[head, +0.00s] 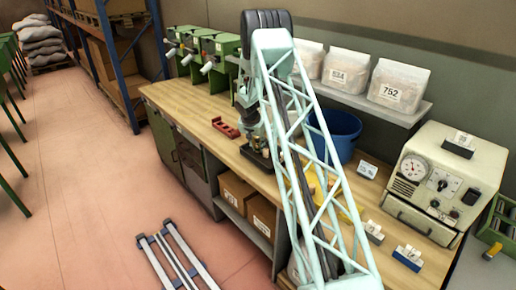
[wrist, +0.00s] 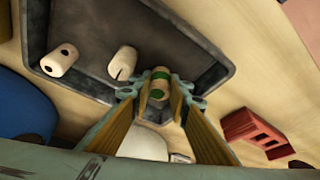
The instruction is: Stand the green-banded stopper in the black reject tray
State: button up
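The green-banded stopper (wrist: 158,86), pale with green at its end and around it, sits between my gripper's fingertips (wrist: 157,90) in the wrist view. The fingers are close on both sides and look shut on it. The black reject tray (wrist: 95,22) lies beyond the fingers, and the stopper appears over its near edge; I cannot tell whether it touches. In the head view my arm hides most of the tray and the stopper.
A red slotted block (head: 226,127) lies left of my gripper; it also shows in the wrist view (wrist: 254,132). A blue bin (head: 338,132) stands to the right. A cream gauge machine (head: 447,178) is at the bench's right. Bare wood (head: 185,98) lies at the bench's left.

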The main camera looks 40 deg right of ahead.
jog(key=shift+f, duration=0.1)
jog(key=o, duration=0.3)
jog(key=shift+r, duration=0.2)
jog(key=shift+r, duration=0.15)
jog(key=shift+v, duration=5.8)
jog(key=shift+a+r, duration=0.1)
jog(key=shift+a, duration=0.05)
